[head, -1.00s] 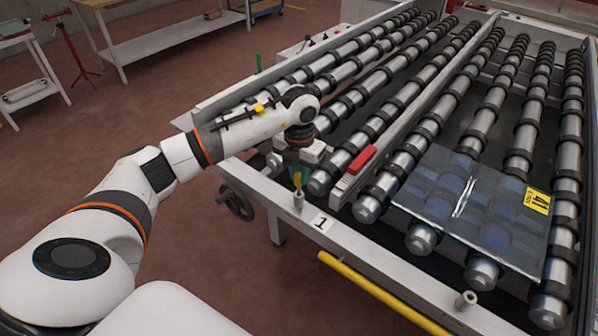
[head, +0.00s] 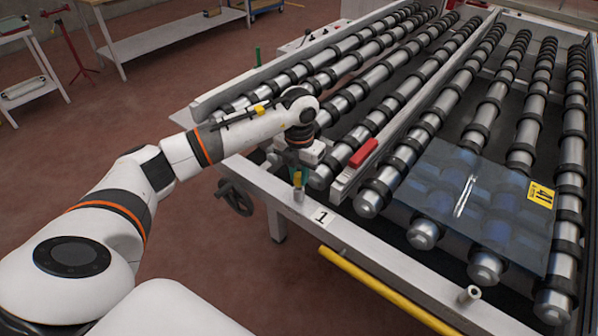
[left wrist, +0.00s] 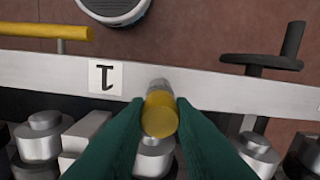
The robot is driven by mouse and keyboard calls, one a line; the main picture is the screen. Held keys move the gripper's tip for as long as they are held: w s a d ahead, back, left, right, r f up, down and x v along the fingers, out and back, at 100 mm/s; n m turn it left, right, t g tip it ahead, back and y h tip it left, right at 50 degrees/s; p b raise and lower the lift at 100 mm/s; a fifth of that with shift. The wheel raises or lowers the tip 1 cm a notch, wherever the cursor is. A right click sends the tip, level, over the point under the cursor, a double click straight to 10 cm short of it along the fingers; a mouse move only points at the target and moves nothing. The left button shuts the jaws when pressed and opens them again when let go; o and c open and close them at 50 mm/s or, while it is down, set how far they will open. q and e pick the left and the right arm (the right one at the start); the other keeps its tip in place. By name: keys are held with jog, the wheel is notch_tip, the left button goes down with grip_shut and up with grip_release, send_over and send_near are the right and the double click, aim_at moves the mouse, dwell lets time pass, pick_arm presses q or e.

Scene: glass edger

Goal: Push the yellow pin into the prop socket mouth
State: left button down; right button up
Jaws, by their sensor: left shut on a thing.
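The yellow pin (head: 297,178) is held upright in my left gripper (head: 299,170), just over the front rail of the roller table. In the left wrist view the green fingers (left wrist: 160,120) are shut on both sides of the pin (left wrist: 160,116). The grey prop socket (head: 299,194) stands on the rail directly below the pin. The socket (left wrist: 160,86) also shows just beyond the pin in the left wrist view. The pin's lower end and the socket mouth are hidden, so I cannot tell whether the pin is inside. My right gripper is not in view.
A white label "1" (head: 321,217) is on the rail beside the socket. A yellow bar (head: 385,290) runs along the front. A glass sheet (head: 490,225) lies on the rollers at right. A red block (head: 363,152) sits on the divider. A handwheel (head: 235,198) is at left.

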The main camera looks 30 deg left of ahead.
pick_arm(q)
jog(key=shift+f+b, duration=0.55)
jog(key=shift+f, duration=0.25)
jog(key=c, duration=1.2)
grip_release()
jog(key=shift+o, duration=0.2)
notch_tip(320, 180, up, 12)
jog(key=b, duration=0.2)
